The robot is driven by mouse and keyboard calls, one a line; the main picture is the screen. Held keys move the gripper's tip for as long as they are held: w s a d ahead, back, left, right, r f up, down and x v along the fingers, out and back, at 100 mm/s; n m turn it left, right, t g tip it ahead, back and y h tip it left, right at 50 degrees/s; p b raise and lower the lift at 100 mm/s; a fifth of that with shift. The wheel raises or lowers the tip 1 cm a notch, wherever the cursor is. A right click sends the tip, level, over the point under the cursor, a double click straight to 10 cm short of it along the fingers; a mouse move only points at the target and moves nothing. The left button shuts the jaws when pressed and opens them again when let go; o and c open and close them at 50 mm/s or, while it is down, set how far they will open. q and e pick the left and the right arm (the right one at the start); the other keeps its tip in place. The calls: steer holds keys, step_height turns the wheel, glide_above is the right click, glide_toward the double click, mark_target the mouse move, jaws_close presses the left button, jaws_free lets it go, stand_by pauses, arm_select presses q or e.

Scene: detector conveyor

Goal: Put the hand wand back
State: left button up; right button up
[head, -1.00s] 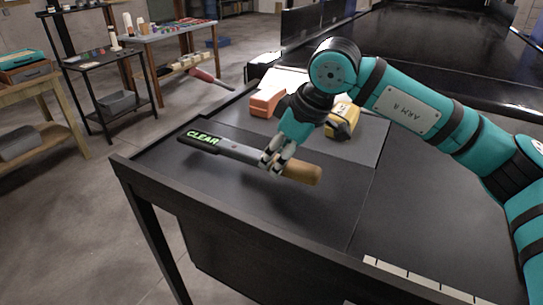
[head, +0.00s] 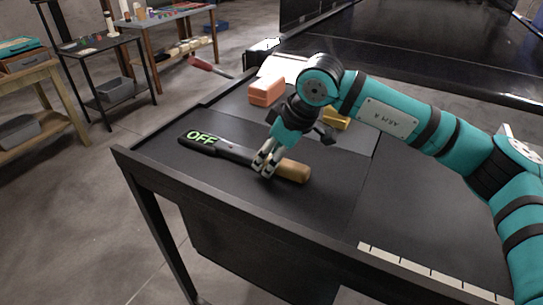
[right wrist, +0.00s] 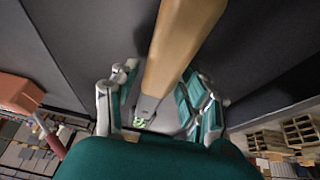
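The hand wand lies on the dark tabletop, near its left end. Its black paddle (head: 202,138) points left and shows a green OFF, and its tan handle (head: 294,170) points right. My right gripper (head: 264,166) is low over the wand's neck, just left of the handle. In the right wrist view the fingers (right wrist: 160,95) stand on both sides of the wand, with some gap beside it, so they look open. The handle (right wrist: 182,35) runs up between them, and part of the green display shows below. My left gripper is out of view.
An orange block (head: 266,91) and a yellow object (head: 336,119) sit behind the gripper on a grey panel (head: 358,138). The black table (head: 420,215) is clear to the right. Shelves and a workbench stand beyond on the left.

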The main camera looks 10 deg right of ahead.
steer(key=shift+o, duration=0.8)
steer(key=shift+r, duration=0.1)
steer(key=shift+r+p, duration=0.2)
steer(key=shift+p, duration=0.1)
steer(key=b+v, duration=0.3)
steer(key=v, duration=0.8)
steer(key=shift+s+r, duration=0.15)
steer(key=shift+r, duration=0.15)
